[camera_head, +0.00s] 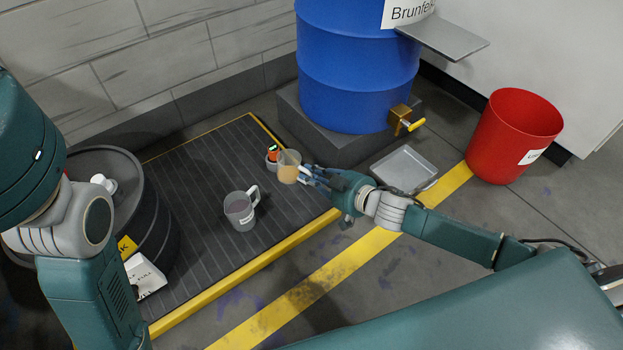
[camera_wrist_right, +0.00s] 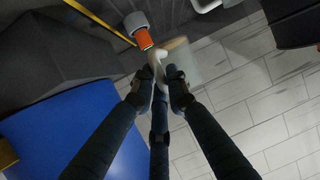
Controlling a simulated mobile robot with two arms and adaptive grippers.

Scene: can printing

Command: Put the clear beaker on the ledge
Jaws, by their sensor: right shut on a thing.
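My right gripper (camera_head: 308,175) is shut on a clear beaker (camera_head: 289,168) with a yellowish tint, over the dark ribbed platform. In the right wrist view, the fingers (camera_wrist_right: 160,85) close on the beaker's near side, and its see-through body (camera_wrist_right: 185,62) shows beyond them. Whether the beaker is lifted or touches the platform is hard to tell. The ledge (camera_head: 443,38) is probably the flat grey plate beside the blue drum at the upper right; it is bare. My left arm comes in at the left, its gripper out of view.
A grey jug (camera_head: 240,209) stands on the platform (camera_head: 205,195). A small holder with an orange item (camera_head: 273,153) is close behind the beaker. The blue drum (camera_head: 355,70) with a brass tap (camera_head: 405,122), a grey tray (camera_head: 404,169) and a red bin (camera_head: 514,135) stand right.

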